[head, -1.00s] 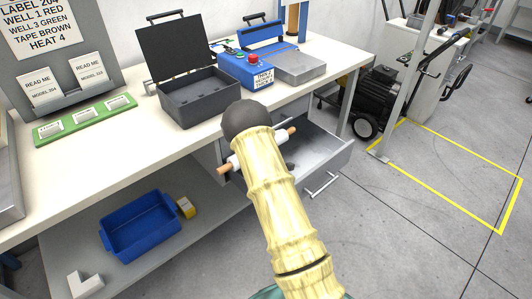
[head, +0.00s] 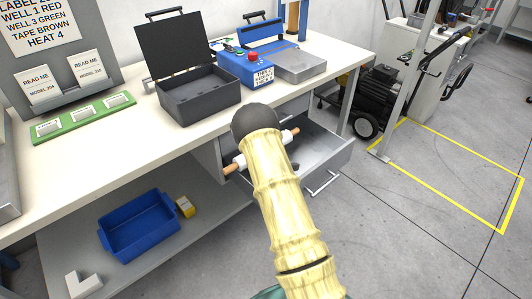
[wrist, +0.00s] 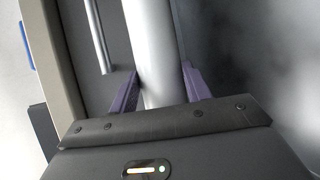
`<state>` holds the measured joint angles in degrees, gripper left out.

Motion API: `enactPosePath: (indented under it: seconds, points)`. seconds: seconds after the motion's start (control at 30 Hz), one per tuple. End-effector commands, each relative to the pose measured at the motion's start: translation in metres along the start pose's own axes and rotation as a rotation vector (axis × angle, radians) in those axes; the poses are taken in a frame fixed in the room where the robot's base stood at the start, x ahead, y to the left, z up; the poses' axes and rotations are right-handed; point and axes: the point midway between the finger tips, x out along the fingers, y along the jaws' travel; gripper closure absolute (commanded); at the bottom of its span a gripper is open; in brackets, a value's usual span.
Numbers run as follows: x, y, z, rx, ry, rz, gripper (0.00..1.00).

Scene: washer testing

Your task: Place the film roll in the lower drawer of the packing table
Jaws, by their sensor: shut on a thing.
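The film roll (head: 240,162) is a white cylinder with orange-brown ends. In the head view both ends show on either side of my arm, which hides its middle, and it appears over the open drawer (head: 325,152) of the packing table (head: 100,165). In the wrist view the roll (wrist: 155,50) runs between the purple fingers of my gripper (wrist: 160,85), which is shut on it. My gripper is hidden behind my arm in the head view. The drawer is pulled out under the tabletop. I cannot tell how high the roll is above its floor.
On the tabletop stand an open dark case (head: 198,98), a blue device (head: 245,70) and a green board (head: 85,117). A blue bin (head: 140,228) and a yellow box (head: 185,206) sit on the lower shelf. The floor right of the drawer (head: 390,210) is clear.

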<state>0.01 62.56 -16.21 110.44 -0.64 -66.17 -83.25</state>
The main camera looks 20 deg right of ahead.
Motion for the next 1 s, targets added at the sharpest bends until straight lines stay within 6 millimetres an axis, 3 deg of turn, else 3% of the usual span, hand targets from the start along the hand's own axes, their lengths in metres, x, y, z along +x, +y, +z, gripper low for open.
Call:
enactPosePath:
  seconds: [0.07,0.1,0.2,0.53,0.73,1.0]
  points:
    - [0.001,-0.001,0.0,0.0,0.0,0.004,1.0]
    - [0.001,-0.002,0.0,0.0,0.0,0.0,0.46]
    - [0.0,-0.001,0.0,0.0,-0.001,0.001,0.3]
    - [0.0,0.001,-0.003,-0.001,0.004,0.002,0.3]
    - [-0.004,0.014,0.003,0.001,-0.001,0.001,0.3]
    - [-0.046,0.01,0.003,0.0,-0.002,-0.003,0.3]
